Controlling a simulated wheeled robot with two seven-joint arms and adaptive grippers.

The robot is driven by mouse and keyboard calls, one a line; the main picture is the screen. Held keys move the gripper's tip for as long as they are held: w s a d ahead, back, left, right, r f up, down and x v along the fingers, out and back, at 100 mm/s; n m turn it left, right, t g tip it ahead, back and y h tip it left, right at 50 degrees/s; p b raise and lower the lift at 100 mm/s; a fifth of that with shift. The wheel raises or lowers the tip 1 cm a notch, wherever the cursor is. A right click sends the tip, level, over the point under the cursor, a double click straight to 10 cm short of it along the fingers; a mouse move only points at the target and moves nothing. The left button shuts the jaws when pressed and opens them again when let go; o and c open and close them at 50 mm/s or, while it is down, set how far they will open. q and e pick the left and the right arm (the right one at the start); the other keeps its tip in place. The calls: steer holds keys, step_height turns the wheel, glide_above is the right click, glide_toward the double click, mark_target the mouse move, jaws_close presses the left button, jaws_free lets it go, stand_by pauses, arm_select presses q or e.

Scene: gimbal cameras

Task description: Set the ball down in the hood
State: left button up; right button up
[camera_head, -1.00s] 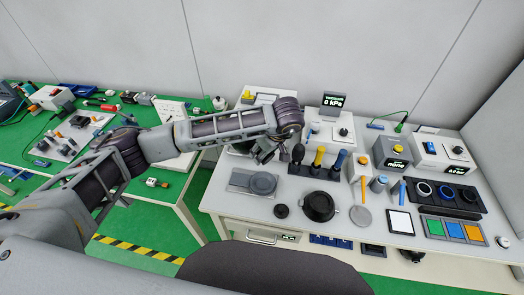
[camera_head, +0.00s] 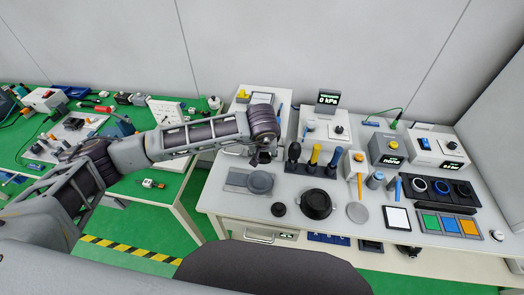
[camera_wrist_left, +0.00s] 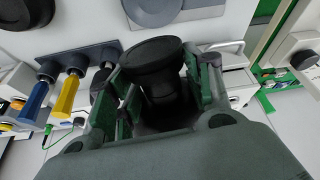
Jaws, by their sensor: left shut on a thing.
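My left gripper (camera_head: 262,156) is shut above the left part of the white table, just behind a grey disc. In the left wrist view it grips a black piece (camera_wrist_left: 153,53) with a wide round end and a narrower neck between the fingers. Its ball shape cannot be made out. A black round, rimmed, bowl-like piece (camera_head: 317,205), which may be the hood, sits on the table to the right and nearer the front, apart from the gripper. My right gripper is not in view.
The grey disc (camera_head: 260,182) lies on a grey plate below the gripper. A small black round piece (camera_head: 278,209) is left of the bowl-like piece. Upright black, yellow and blue handles (camera_head: 314,156) stand right of the gripper. Instrument boxes (camera_head: 325,128) line the back.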

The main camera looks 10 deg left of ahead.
arm_select(q)
steer(key=shift+d+m, duration=0.1)
steer(key=shift+m, duration=0.5)
stand_by(0.3)
